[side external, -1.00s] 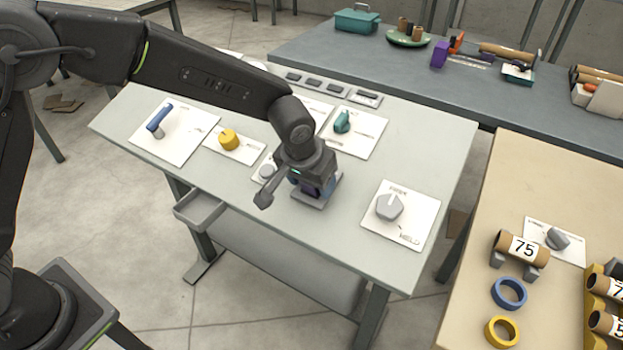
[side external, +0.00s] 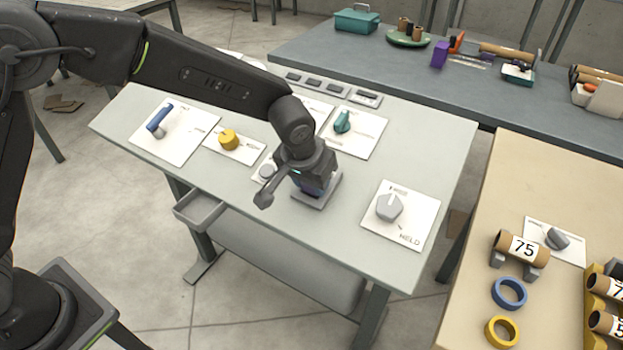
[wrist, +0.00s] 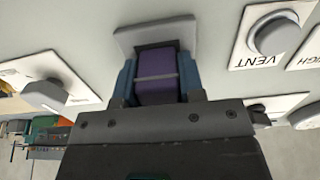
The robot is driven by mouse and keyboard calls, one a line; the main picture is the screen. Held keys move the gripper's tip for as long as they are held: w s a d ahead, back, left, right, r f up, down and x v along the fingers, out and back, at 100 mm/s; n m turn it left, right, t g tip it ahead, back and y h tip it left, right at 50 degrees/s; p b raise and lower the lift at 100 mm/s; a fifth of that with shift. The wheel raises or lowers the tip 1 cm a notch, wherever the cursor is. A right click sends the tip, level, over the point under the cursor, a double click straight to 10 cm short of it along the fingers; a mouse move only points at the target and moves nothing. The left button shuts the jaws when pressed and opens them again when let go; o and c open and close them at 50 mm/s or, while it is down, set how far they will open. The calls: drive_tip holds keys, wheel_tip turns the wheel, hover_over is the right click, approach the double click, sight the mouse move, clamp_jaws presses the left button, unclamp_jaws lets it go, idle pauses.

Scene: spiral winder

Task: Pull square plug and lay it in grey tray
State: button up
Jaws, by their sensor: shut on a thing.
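The square plug (wrist: 157,72) is a purple block with a pale stripe, standing in the square grey socket (wrist: 125,38) on the sloping panel. In the wrist view, my gripper (wrist: 158,82) has one blue finger on each side of it and is shut on it. How deep the plug sits cannot be told. In the side view, my gripper (side external: 314,186) is down at the socket plate (side external: 325,196), mostly hiding the plug. The grey tray (side external: 199,211) hangs at the panel's front left edge, apart from my gripper, and looks empty.
Around the socket are a grey HELD knob (side external: 389,207), a teal knob (side external: 343,122), a yellow knob (side external: 229,140), a blue lever (side external: 158,118) and a round VENT button (wrist: 275,35). The panel surface between socket and front edge is clear.

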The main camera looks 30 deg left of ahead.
clamp_jaws()
drive_tip(key=shift+v, duration=3)
